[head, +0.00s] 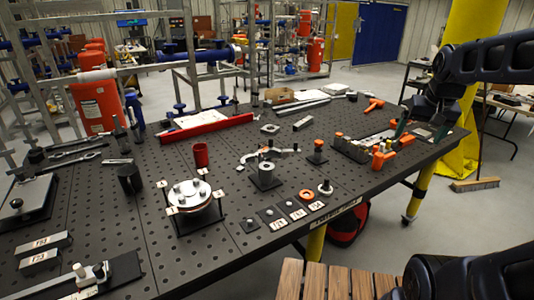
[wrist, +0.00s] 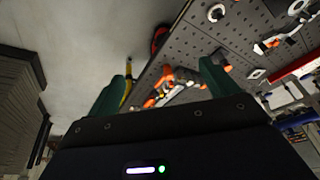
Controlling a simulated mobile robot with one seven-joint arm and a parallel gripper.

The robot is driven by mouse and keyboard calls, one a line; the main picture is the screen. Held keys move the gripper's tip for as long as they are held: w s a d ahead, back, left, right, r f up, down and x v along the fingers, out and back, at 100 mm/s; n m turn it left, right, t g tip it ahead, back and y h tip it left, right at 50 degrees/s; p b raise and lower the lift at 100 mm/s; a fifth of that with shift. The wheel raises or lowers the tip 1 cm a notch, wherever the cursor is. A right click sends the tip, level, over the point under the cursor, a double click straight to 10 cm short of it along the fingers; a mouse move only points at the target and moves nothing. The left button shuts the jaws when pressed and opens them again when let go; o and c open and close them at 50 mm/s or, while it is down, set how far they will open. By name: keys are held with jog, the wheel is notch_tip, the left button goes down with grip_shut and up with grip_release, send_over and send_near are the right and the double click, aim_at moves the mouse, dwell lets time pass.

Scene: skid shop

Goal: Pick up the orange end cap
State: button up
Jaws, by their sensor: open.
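I cannot tell for sure which orange piece is the end cap. A likely one is a short orange cap (head: 318,143) on top of a dark post on a square base, mid-table in the head view. A flat orange ring (head: 306,195) lies on a small plate near the front edge. My gripper (head: 418,130) is above the right end of the table, right of both and apart from them. In the wrist view my gripper (wrist: 165,82) has its two green fingers spread wide, with nothing held between them.
Orange clamps (head: 382,158) and a block rack (head: 352,148) lie near my gripper. An orange T-shaped handle (head: 374,103) lies farther back. A flanged fixture (head: 188,195), a red cup (head: 201,154) and a long red bar (head: 205,129) stand to the left. A wooden slatted surface (head: 325,281) is in front.

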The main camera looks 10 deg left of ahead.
jog(key=w+a+r+m+g, duration=0.1)
jog(key=w+a, duration=0.3)
jog(key=w, duration=0.3)
jog(key=w+a+r, duration=0.1)
jog(key=w+a, duration=0.4)
jog(key=w, duration=0.2)
jog(key=m+g, duration=0.3)
send_over(266, 148)
notch_tip(266, 148, down, 23)
jog(key=shift+f, duration=0.1)
jog(key=shift+w+f, duration=0.2)
jog(key=shift+f, duration=5)
jog(key=c, duration=1.2)
jog(key=r+m, duration=0.1)
jog(key=r, duration=0.5)
jog(key=r+m, duration=0.1)
jog(key=r, duration=0.6)
jog(key=r+m+g, duration=0.1)
jog(key=r+m, duration=0.1)
jog(key=r, duration=0.5)
jog(key=shift+w+d+y, duration=0.1)
jog(key=shift+w+y, duration=0.15)
jog(key=shift+y, duration=0.15)
jog(key=shift+c, duration=0.2)
notch_tip(266, 148, down, 20)
jog(key=shift+r, duration=0.2)
jog(key=shift+c, duration=1.3)
